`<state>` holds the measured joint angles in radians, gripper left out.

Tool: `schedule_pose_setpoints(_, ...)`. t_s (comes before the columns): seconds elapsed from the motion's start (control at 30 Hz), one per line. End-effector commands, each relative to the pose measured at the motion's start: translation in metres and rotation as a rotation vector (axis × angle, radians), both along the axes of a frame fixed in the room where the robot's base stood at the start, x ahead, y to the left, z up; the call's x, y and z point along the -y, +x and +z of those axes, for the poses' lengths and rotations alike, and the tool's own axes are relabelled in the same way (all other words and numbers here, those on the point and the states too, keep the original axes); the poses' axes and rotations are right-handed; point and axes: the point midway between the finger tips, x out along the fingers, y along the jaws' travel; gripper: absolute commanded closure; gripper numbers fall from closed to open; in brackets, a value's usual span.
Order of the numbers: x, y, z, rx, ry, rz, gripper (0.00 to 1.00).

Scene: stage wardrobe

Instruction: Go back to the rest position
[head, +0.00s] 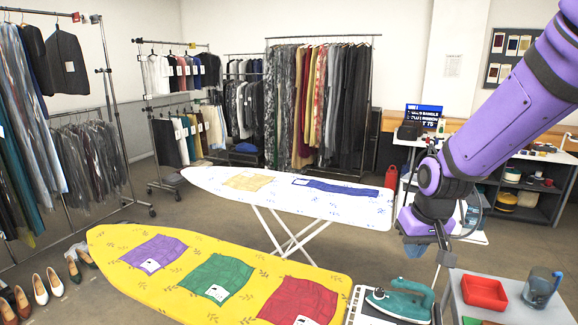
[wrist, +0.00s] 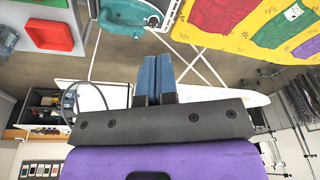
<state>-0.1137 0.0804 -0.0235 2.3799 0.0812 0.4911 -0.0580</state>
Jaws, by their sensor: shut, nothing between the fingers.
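My arm reaches in from the right side of the head view, its purple links bending down to my gripper (head: 414,252). The gripper hangs in the air near the right end of the white ironing board, above and behind the teal iron (head: 402,303). In the wrist view the two blue fingers of my gripper (wrist: 157,60) are together with nothing between them. The iron also shows at the top of the wrist view (wrist: 124,14).
A yellow ironing board (head: 110,238) bears purple, green and red cloths. A white ironing board (head: 215,180) behind it bears yellow and blue cloths. A red tray (head: 484,294) and a grey jug (head: 541,288) stand at the front right. Clothes racks line the left and back.

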Motion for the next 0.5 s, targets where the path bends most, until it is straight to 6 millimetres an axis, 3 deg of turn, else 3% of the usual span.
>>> schedule_pose_setpoints(0.03, 0.003, -0.007, 0.017, 0.023, 0.002, -0.004, 1.00)
schedule_pose_setpoints(0.2, 0.012, -0.036, 0.061, 0.068, 0.004, -0.015, 1.00)
schedule_pose_setpoints(0.5, 0.026, -0.098, 0.123, 0.154, 0.001, -0.041, 1.00)
